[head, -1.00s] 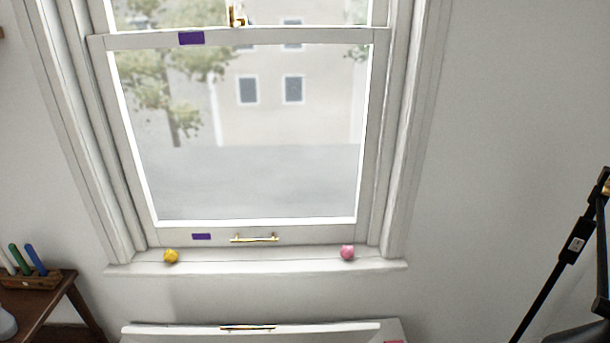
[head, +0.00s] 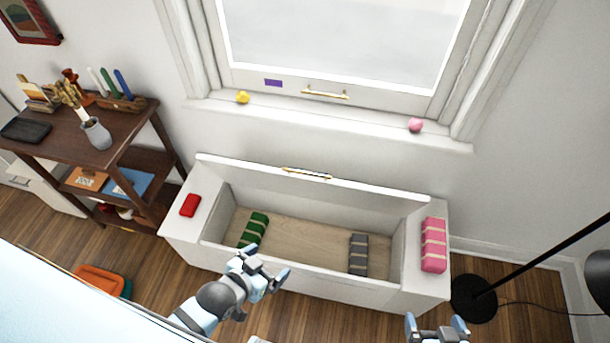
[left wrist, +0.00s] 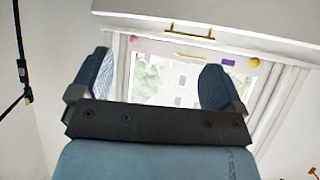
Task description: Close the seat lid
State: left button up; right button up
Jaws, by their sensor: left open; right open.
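The white window seat (head: 185,228) stands below the window with its lid (head: 365,192) raised, standing up along the back edge. A brass handle (head: 306,173) sits at the lid's top edge. In the left wrist view the lid (left wrist: 260,32) and its handle (left wrist: 190,30) show at the top, picture upside down. My left gripper (head: 265,272) is open and empty, in front of the seat's front wall, apart from the lid. Its open fingers also show in the left wrist view (left wrist: 152,88). My right gripper (head: 437,326) is open at the bottom edge, partly cut off.
Inside lie a green bundle (head: 253,230) and a grey bundle (head: 358,254). A red item (head: 189,205) and a pink bundle (head: 433,244) lie on the seat's side tops. A brown shelf table (head: 60,140) stands left; a black lamp base (head: 474,299) stands right.

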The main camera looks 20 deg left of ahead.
aim_at(287, 181)
jog(key=i+j, duration=0.1)
jog(key=j, duration=0.35)
jog(key=i+j, duration=0.15)
jog(key=j, duration=0.25)
jog(key=i+j+z, duration=0.1)
jog(key=j, duration=0.35)
